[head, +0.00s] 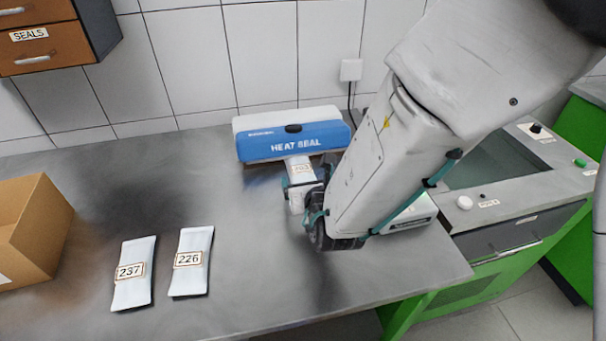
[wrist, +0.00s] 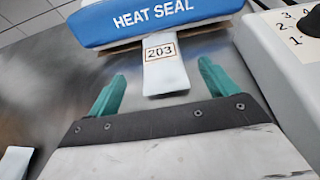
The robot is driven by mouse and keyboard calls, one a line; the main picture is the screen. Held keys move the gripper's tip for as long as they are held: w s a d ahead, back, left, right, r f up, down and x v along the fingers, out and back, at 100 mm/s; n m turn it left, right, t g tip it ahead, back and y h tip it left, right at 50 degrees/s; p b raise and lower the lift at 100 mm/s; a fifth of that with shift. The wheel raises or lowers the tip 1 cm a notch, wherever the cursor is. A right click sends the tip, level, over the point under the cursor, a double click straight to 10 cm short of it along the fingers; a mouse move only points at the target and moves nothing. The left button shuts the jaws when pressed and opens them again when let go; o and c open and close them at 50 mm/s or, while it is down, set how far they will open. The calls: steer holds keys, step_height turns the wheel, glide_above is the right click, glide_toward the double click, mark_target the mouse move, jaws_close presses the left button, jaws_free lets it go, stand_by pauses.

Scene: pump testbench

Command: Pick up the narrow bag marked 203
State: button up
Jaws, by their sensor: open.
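The narrow white bag marked 203 (wrist: 164,72) lies in front of the blue and white heat sealer (wrist: 150,18), its far end at or under the sealer's front edge. In the head view the bag (head: 299,169) shows partly, with my gripper and arm covering its near part. My gripper (wrist: 158,92) is open and empty in the wrist view. Its two green fingertips stand apart, one on each side of the bag's near end, and do not appear to touch it. In the head view my gripper (head: 302,198) is just in front of the sealer (head: 293,136).
Bags marked 237 (head: 133,273) and 226 (head: 191,261) lie at the front left of the metal table (head: 90,195). A cardboard box (head: 38,228) stands at the left edge. A pale device with a numbered dial (wrist: 275,60) stands close on the right. The table's middle left is clear.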

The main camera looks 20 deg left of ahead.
mark_target(302, 172)
steer(key=x, duration=0.7)
steer(key=shift+w+f, duration=0.1)
steer(key=shift+f, duration=0.15)
steer(key=shift+c, duration=0.3)
steer(key=c, duration=1.2)
steer(key=shift+r, duration=0.1)
